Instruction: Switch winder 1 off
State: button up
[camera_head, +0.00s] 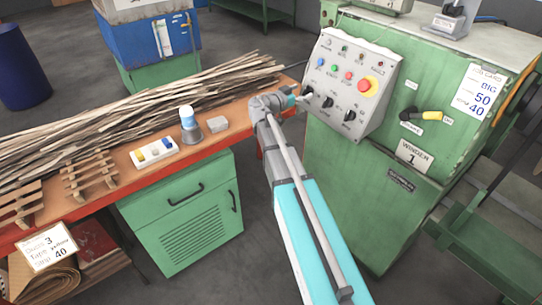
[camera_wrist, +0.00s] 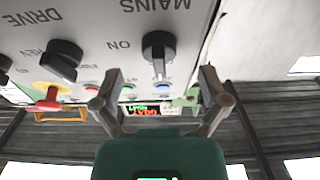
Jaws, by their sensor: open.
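Winder 1 is a green machine with a WINDER 1 plate (camera_head: 414,156) at the right. Its grey control panel (camera_head: 345,62) has lamps, push buttons, a red-on-yellow stop button (camera_head: 368,87) and several black knobs. The black MAINS knob (camera_wrist: 158,48) shows close up in the wrist view, which looks upside down. Its pale-marked end points down in that picture, with the word ON to its left. My gripper (camera_wrist: 160,75) is open, its fingers either side of the knob's lower end. In the head view my gripper (camera_head: 297,98) is at the panel's lower left corner.
A black DRIVE knob (camera_wrist: 65,60) is beside the MAINS knob. A yellow-handled switch (camera_head: 425,115) is on the machine's front.

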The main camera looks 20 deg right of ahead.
jog(key=v, duration=1.2)
jog(key=s+f+n+g+y+p, duration=0.35)
jog(key=s+y+p, duration=0.25)
jog(key=s, duration=0.2)
jog(key=s+a+f+n+g+y+p, duration=0.1)
jog(key=s+a+n+g+y+p, duration=0.1)
jog(key=s+a+n+y+p, duration=0.5)
jog(key=shift+s+a+n+y+p, duration=0.35)
jog(key=shift+s+n+y, duration=0.6)
jog(key=shift+s, duration=1.15)
